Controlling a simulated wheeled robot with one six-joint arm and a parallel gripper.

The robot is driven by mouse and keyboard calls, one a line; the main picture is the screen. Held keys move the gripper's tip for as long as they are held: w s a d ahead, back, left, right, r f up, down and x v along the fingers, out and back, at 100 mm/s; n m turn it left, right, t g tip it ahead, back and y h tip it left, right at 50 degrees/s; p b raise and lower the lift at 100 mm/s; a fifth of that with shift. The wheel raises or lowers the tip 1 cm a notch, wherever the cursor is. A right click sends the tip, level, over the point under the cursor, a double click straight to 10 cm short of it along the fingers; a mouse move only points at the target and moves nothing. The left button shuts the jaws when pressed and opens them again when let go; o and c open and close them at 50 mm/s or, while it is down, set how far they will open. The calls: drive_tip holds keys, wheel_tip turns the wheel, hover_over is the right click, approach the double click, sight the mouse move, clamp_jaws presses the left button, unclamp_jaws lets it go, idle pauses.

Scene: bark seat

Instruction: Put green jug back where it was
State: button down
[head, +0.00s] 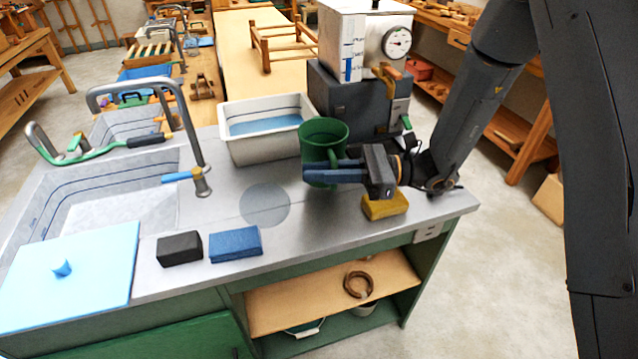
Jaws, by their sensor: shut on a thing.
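The green jug (324,134) is upright at the right part of the steel counter, in front of the grey machine. My gripper (325,173) reaches in from the right and is shut on the jug, its blue fingers across the jug's lower part. The fingers hide part of the jug's base, so I cannot tell whether it touches the counter. A round grey disc mark (265,205) lies bare on the counter, to the left of and nearer than the jug.
A white basin (250,150) of water stands just left of the jug. A yellow sponge (385,205) lies below my gripper. Black (179,249) and blue (236,244) blocks lie near the front edge. A sink (105,200) with a tap is at left. The counter around the disc is clear.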

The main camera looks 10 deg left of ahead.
drive_tip(key=shift+f+p, duration=0.6)
drive_tip(key=shift+f, duration=1.4)
drive_tip(key=c, duration=1.8)
unclamp_jaws()
drive_tip(key=shift+f, duration=0.15)
drive_tip(key=b+v, duration=0.1)
drive_tip(key=v, duration=0.1)
drive_tip(key=b+v, duration=0.1)
drive_tip(key=v, duration=0.2)
drive_tip(key=b+v, duration=0.1)
drive_tip(key=v, duration=0.1)
drive_tip(key=shift+d+f+b, duration=0.4)
